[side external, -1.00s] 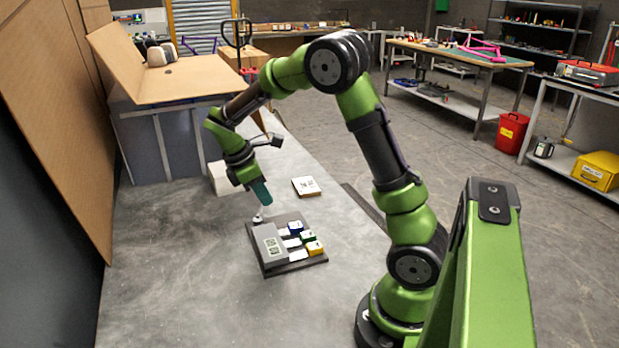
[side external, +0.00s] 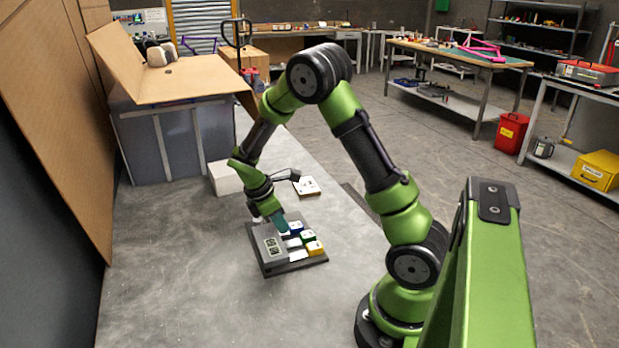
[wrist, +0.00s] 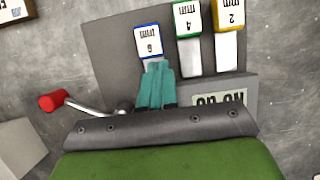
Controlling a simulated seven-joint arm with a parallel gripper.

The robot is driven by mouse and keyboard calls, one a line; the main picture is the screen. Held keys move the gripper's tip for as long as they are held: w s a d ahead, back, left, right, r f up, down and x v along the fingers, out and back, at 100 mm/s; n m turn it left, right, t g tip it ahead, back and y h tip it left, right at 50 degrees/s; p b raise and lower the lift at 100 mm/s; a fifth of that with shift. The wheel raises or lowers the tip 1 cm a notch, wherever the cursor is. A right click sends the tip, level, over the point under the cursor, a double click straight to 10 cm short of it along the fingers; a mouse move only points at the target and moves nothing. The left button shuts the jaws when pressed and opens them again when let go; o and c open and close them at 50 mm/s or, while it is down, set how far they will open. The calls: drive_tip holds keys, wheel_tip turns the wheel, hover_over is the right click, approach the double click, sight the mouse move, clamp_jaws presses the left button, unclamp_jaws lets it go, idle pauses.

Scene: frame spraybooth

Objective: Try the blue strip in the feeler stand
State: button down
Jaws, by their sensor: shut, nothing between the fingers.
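The feeler stand is a dark plate (side external: 316,261) with a grey block (side external: 268,244) on its left side in the side view. The blue strip (wrist: 149,40) has a white tab edged in blue, marked 6 mm; it also shows in the side view (side external: 296,227). Its lower part is hidden behind my fingers in the wrist view. My gripper (wrist: 157,64) is shut and empty, its teal fingers together at the near end of the blue tab. In the side view my gripper (side external: 284,231) is low over the stand. I cannot tell whether it touches the strip.
A green 4 mm strip (wrist: 188,20) and a yellow 2 mm strip (wrist: 229,18) lie alongside. A lever with a red knob (wrist: 52,101) sticks out beside the stand. A white box (side external: 225,178) and a printed white piece (side external: 306,186) lie behind. The bench in front is clear.

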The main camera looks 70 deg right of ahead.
drive_tip(key=shift+s+d, duration=0.1)
drive_tip(key=shift+s+d, duration=0.75)
drive_tip(key=shift+s, duration=0.1)
drive_tip(key=v, duration=1)
drive_tip(key=s+a+r+m+t+y, duration=0.2)
drive_tip(key=s+a+r+m+t, duration=0.3)
drive_tip(key=a, duration=0.4)
drive_tip(key=s+a+r+m+t+y, duration=0.3)
drive_tip(key=s+a+r+m+t, duration=0.2)
drive_tip(key=a+r+m, duration=0.2)
drive_tip(key=a, duration=0.2)
drive_tip(key=shift+s+a+m, duration=0.15)
drive_tip(key=shift+a+m, duration=0.1)
drive_tip(key=shift+m, duration=0.15)
